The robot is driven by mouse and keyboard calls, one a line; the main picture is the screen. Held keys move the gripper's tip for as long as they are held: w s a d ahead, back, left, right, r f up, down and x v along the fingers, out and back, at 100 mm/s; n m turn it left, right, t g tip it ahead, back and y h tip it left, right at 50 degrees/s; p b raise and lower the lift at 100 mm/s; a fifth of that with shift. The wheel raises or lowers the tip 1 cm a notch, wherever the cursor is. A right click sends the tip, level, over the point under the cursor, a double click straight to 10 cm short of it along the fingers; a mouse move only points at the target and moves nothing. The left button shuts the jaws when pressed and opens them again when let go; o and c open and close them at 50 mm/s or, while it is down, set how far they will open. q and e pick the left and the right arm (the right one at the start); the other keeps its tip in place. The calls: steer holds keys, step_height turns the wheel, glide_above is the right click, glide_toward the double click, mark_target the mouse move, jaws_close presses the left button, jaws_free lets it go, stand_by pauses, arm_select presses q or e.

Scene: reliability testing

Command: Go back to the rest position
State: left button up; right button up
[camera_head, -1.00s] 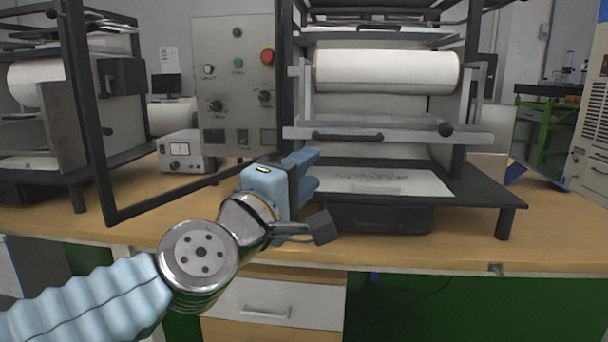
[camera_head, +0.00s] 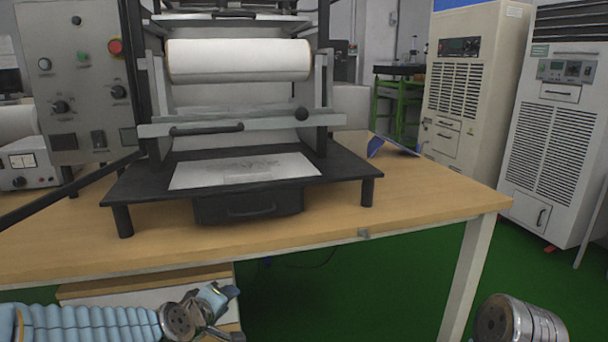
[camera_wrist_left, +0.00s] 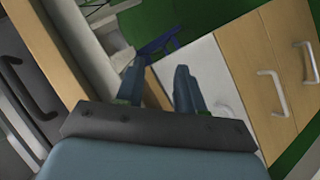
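My left gripper (camera_head: 226,300) is low at the bottom left of the head view, below the table's front edge and in front of the drawer unit. In the left wrist view my left gripper (camera_wrist_left: 158,78) has its two blue fingers apart with nothing between them, so it is open and empty. The fingers point toward the floor and drawer fronts. A metal link of my right arm shows at the bottom right of the head view. My right gripper is out of frame.
A wooden table (camera_head: 420,212) bears a testing machine with a white roller (camera_head: 240,60) and a black platform (camera_head: 345,172). A drawer unit (camera_wrist_left: 262,85) stands beneath. A control box (camera_head: 75,80) is at left, white cabinets (camera_head: 550,130) at right. Green floor (camera_head: 400,290) right of the drawers looks clear.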

arm_select(q)
steer(key=s+d+f+m+g, duration=0.1)
steer(key=s+f+g, duration=0.1)
steer(key=f, duration=0.6)
steer(key=s+d+f+m+g, duration=0.1)
steer(key=s+f+m+g, duration=0.1)
steer(key=f, duration=0.6)
steer(key=s+d+f+m+g, duration=0.1)
steer(key=s+f+m+g, duration=0.1)
steer(key=s+f, duration=0.7)
steer(key=s+d+f+m+g+h+p, duration=0.1)
steer(key=s+f+g, duration=0.4)
steer(key=s+f, duration=0.5)
steer(key=shift+s+d+f+m, duration=0.15)
steer(key=shift+d+f+m, duration=0.5)
steer(key=shift+m, duration=0.45)
steer(key=shift+d+r+h, duration=0.1)
steer(key=shift+r+h, duration=0.05)
steer(key=shift+h, duration=0.15)
